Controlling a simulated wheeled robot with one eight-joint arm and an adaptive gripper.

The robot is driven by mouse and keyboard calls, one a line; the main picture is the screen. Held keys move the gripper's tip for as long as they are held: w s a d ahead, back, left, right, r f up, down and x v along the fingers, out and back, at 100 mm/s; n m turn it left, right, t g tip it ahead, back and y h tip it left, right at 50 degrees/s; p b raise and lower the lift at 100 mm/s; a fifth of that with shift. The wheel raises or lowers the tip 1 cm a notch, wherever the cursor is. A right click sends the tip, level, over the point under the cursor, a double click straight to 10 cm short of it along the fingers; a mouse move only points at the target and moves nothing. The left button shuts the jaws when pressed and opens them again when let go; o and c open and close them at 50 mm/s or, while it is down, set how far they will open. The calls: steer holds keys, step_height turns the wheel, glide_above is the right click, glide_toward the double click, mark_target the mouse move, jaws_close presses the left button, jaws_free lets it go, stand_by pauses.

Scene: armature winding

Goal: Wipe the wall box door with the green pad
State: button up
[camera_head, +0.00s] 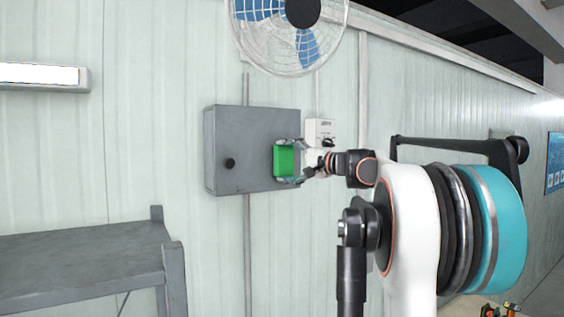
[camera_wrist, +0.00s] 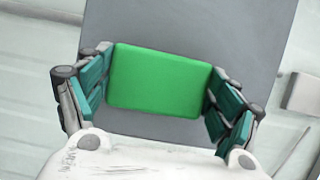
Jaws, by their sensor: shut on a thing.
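The wall box door (camera_head: 240,150) is a grey metal panel on the pale wall, closed, with a black knob (camera_head: 229,163) at its left. The green pad (camera_head: 286,160) is a bright green block in front of the door's right part. My gripper (camera_head: 289,161) is shut on the green pad, with a finger on each side of it. In the wrist view, the green pad (camera_wrist: 158,80) sits between the teal-padded fingers, and the grey door (camera_wrist: 190,30) fills the space behind it. I cannot tell whether the pad touches the door. The pad hides the part of the door behind it.
A wall fan (camera_head: 290,30) hangs above the box. A small white box (camera_head: 319,130) is on the wall just right of it. A grey bench (camera_head: 80,262) stands at lower left. Conduits run along the wall above and below the box. A lit lamp (camera_head: 42,76) is at upper left.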

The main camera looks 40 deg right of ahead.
mark_target(279, 168)
steer(key=shift+s+d, duration=0.25)
steer(key=shift+d, duration=0.7)
steer(key=shift+f+b, duration=0.55)
steer(key=shift+f, duration=0.55)
steer(key=shift+w+a+b, duration=0.1)
steer(key=shift+w+a, duration=0.25)
steer(key=shift+a, duration=1.15)
steer(key=shift+w+a+b, duration=0.1)
steer(key=shift+w+a, duration=0.3)
steer(key=shift+a, duration=1.15)
steer(key=shift+w+a+b, duration=0.1)
steer(key=shift+w+a, duration=0.25)
steer(key=shift+a, duration=1.15)
steer(key=shift+s+d, duration=0.2)
steer(key=shift+d, duration=0.55)
steer(key=shift+s+d, duration=0.15)
steer(key=shift+d, duration=0.65)
steer(key=shift+s+d, duration=0.2)
steer(key=shift+d, duration=0.55)
steer(key=s+a, duration=0.2)
steer(key=s, duration=0.6)
steer(key=shift+s, duration=0.35)
